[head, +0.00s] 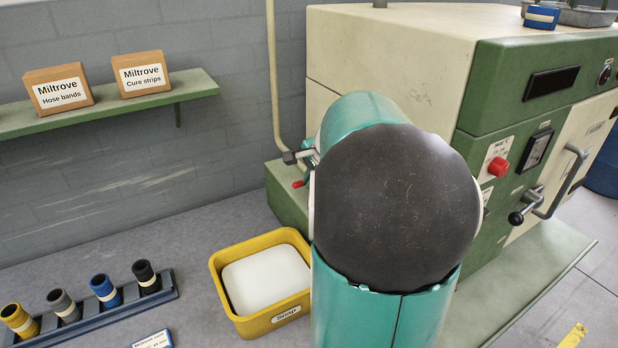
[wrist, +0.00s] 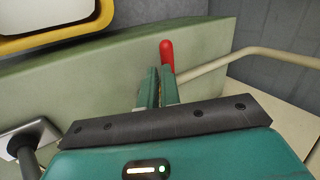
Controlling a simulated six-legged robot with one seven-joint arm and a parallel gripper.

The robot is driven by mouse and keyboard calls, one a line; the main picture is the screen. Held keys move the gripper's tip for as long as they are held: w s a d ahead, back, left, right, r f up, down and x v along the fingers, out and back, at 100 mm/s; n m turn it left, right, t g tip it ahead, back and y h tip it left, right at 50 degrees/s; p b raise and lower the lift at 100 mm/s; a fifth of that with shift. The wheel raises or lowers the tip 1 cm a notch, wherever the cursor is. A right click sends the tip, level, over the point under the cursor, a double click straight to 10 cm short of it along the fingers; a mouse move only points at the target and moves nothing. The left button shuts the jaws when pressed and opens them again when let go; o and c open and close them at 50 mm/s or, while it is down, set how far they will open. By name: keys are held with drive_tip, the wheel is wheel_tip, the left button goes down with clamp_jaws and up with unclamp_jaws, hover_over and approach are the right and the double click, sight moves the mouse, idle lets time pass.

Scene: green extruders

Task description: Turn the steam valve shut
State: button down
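The steam valve's red lever (head: 298,184) shows as a small red tip in the head view, low by the pipe and left of my arm. In the wrist view the red lever (wrist: 167,55) stands up just beyond the fingertips of my gripper (wrist: 159,88). The two teal fingers are close together with a narrow dark gap. The lever's lower end is hidden behind the right finger, so I cannot tell whether the fingers grip it. The valve body is mostly hidden by my arm in the head view.
A cream pipe (head: 273,80) runs down the wall. The green and cream machine (head: 400,55) stands behind my arm, with a black-knobbed lever (head: 517,217) on its front. A yellow soap tray (head: 231,302) sits left of my arm. A shelf (head: 190,92) holds two boxes.

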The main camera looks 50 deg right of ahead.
drive_tip(key=shift+s+d, duration=0.25)
drive_tip(key=shift+s, duration=0.15)
drive_tip(key=a+v, duration=0.1)
drive_tip(key=v, duration=0.8)
drive_tip(key=shift+w+r, duration=0.2)
drive_tip(key=shift+r, duration=0.25)
drive_tip(key=shift+a, duration=0.15)
drive_tip(key=a+n, duration=0.9)
drive_tip(key=a, duration=1.1)
drive_tip(key=s+a+f+n, duration=0.3)
drive_tip(key=s+a+n, duration=0.2)
drive_tip(key=a, duration=0.2)
drive_tip(key=s+a+f+n+y, duration=0.1)
drive_tip(key=s+a+f+n, duration=0.2)
drive_tip(key=a+n, duration=0.3)
drive_tip(key=shift+s+a+f, duration=0.2)
drive_tip(key=shift+s+a, duration=0.7)
drive_tip(key=shift+a, duration=0.3)
drive_tip(key=shift+d, duration=0.15)
